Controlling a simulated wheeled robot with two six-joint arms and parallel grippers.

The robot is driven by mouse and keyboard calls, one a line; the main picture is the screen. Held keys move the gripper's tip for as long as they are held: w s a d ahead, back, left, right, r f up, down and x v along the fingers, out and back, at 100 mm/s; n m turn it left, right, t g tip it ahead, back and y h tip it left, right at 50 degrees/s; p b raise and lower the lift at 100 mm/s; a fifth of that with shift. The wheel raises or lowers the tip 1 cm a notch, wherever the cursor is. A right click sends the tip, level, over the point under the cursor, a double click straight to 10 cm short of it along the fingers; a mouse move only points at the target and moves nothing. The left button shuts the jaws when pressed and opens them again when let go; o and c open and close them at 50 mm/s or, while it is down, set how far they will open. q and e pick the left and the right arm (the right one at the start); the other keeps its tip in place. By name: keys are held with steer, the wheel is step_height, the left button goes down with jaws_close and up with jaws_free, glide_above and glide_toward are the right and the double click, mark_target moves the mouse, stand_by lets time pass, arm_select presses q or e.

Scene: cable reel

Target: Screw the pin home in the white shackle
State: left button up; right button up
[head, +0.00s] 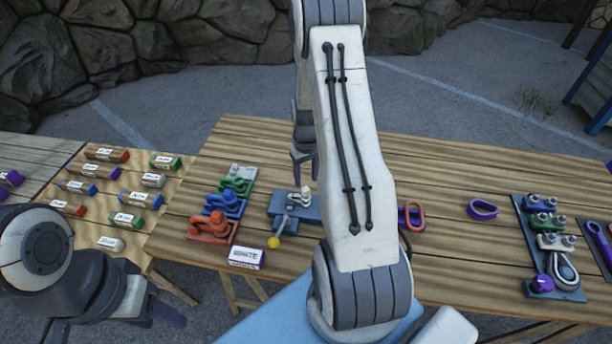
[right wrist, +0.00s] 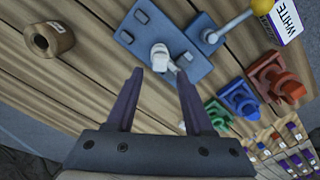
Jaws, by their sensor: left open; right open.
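The white shackle (head: 306,197) stands on a blue plate (head: 283,205) on the wooden table; it also shows in the right wrist view (right wrist: 160,54). A small pale piece, perhaps its pin, shows at its side; how deep it sits I cannot tell. A lever with a yellow ball (head: 273,242) is on the plate's near side. My right gripper (head: 304,155) is open and empty, behind the plate in the head view. In the right wrist view its fingertips (right wrist: 161,82) spread just short of the shackle, apart from it. My left gripper (head: 168,314) is open, low at the left.
A box labelled WHITE (head: 246,257) lies near the plate. Red, blue and green shackles (head: 213,225) stand left of it. A tan hollow cylinder (right wrist: 50,40) lies on the table. My right arm hides the table's middle. Purple loop (head: 482,209) and rigging plate stand right.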

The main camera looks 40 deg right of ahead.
mark_target(306, 189)
steer(key=shift+f, duration=0.1)
steer(key=shift+f+b, duration=1.8)
steer(key=shift+f, duration=0.6)
jaws_close()
